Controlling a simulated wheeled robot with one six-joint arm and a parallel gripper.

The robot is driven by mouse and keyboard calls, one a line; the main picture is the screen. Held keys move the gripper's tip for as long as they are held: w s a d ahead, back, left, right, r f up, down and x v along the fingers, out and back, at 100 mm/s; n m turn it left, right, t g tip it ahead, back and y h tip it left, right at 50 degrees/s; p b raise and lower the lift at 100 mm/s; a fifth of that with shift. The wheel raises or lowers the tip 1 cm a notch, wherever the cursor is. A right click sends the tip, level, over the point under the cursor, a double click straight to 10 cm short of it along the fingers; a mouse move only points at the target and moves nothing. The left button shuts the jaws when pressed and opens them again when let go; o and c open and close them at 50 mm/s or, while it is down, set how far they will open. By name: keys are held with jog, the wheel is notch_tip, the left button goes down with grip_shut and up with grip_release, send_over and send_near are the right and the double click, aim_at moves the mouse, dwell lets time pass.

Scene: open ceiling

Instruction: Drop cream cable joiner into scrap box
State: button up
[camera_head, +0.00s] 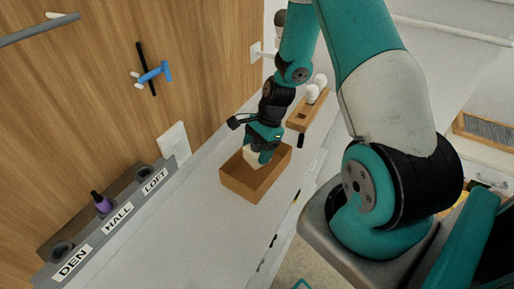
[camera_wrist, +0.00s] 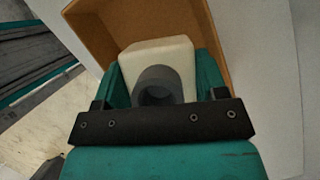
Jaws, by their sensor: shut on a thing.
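The cream cable joiner (camera_wrist: 158,56) is a cream block with a dark grey round socket facing the wrist camera. My gripper (camera_wrist: 160,88) is shut on it, with a teal finger on each side. In the head view my gripper (camera_head: 262,158) points down over the scrap box (camera_head: 238,183), an open brown box on the counter. The joiner shows as a small pale patch (camera_head: 251,156) at the fingers, over the box opening. The box wall (camera_wrist: 208,14) also shows behind the joiner in the wrist view. I cannot tell how far the joiner is above the box floor.
A wooden holder (camera_head: 298,121) with white bulbs stands behind the box. A grey rack (camera_head: 110,222) labelled DEN, HALL and LOFT runs along the wall at left, with a purple-topped bottle (camera_head: 101,202) in it. The counter (camera_head: 200,225) left of the box is clear.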

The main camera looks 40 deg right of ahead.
jog(key=o, duration=1)
jog(key=shift+d+r, duration=0.1)
jog(key=shift+r, duration=0.05)
jog(key=b+v, duration=0.2)
jog(key=v, duration=1.5)
jog(key=shift+b, duration=0.4)
jog(key=a+r+n+b, duration=0.2)
jog(key=a+n, duration=0.5)
jog(key=a, duration=0.3)
jog(key=s+a+r+n+b, duration=0.1)
jog(key=s+a+n+b, duration=0.2)
jog(key=s+a+n, duration=1.2)
jog(key=a+n, duration=0.2)
jog(key=n, duration=0.2)
jog(key=shift+s+r, duration=0.2)
jog(key=shift+s, duration=0.2)
